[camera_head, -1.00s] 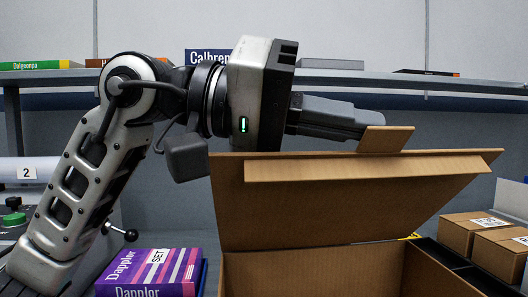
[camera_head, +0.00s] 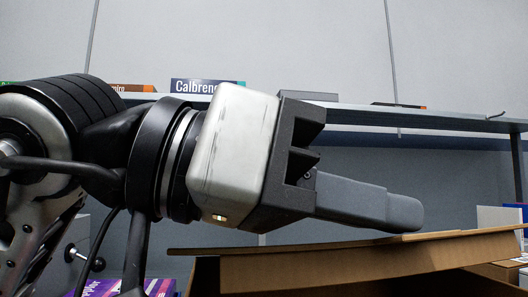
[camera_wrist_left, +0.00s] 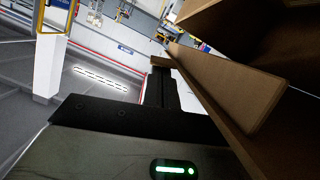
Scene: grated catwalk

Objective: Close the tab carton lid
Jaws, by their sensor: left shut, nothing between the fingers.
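The brown tab carton's lid (camera_head: 370,262) shows at the bottom of the head view, nearly edge-on and tilted low, with its tab along the upper edge. The carton body is mostly below the picture. My left gripper (camera_head: 405,213) reaches in from the left with its fingers shut and empty, just above the lid's tab edge. I cannot tell whether they touch. In the left wrist view the shut fingers (camera_wrist_left: 163,88) lie beside the brown cardboard lid (camera_wrist_left: 225,90). My right gripper is not in view.
A grey shelf (camera_head: 445,122) runs across the back, carrying a dark blue "Calbren" box (camera_head: 198,86) and other flat boxes. A purple box (camera_head: 155,288) shows at the bottom left.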

